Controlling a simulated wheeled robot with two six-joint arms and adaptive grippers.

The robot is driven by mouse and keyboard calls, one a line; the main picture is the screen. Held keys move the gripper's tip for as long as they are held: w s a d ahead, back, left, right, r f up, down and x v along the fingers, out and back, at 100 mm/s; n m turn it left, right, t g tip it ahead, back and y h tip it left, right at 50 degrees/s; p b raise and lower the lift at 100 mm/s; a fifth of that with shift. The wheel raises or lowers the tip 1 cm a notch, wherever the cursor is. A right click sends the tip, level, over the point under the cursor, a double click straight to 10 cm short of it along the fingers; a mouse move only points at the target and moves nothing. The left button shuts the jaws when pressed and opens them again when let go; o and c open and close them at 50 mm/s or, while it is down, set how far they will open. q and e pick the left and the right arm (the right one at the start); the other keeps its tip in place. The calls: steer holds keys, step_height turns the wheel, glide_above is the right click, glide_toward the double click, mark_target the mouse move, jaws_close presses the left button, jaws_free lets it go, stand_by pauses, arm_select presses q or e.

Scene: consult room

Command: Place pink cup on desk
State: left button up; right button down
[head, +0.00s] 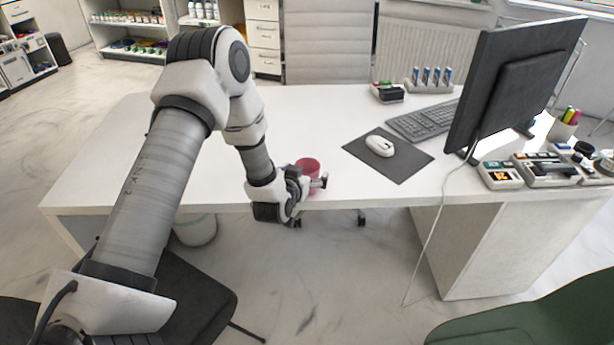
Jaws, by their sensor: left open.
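The pink cup (309,167) stands upright at the near edge of the white desk (240,150), close to the middle of that edge. My left gripper (309,186) is at the cup from the near left side and is open. Its fingers reach beside the cup's near side and hide its lower part. I cannot tell whether the fingers touch the cup or whether its base rests fully on the desk. My right gripper is not in view.
A dark mouse pad (408,166) with a white mouse (380,146) lies right of the cup. A keyboard (424,121), monitor (505,85) and trays (545,172) fill the right side. The desk's left part is clear. A chair (329,45) stands behind.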

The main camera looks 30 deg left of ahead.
mark_target(307, 161)
arm_select(q)
steer(key=shift+w+a+f, duration=0.1)
steer(key=shift+w+f, duration=0.15)
steer(key=shift+w, duration=0.3)
steer(key=c, duration=1.4)
steer(key=shift+c, duration=0.2)
steer(key=shift+r, duration=0.1)
steer(key=shift+r, duration=1.75)
steer(key=s+d+p, duration=0.1)
steer(key=s+d, duration=0.3)
steer(key=s, duration=0.3)
steer(key=s+d+r, duration=0.1)
steer(key=s+d, duration=0.3)
steer(key=s, duration=0.2)
steer(key=shift+s+d+r+p, duration=0.15)
steer(key=shift+s+r+p, duration=0.05)
steer(key=shift+s+p, duration=0.2)
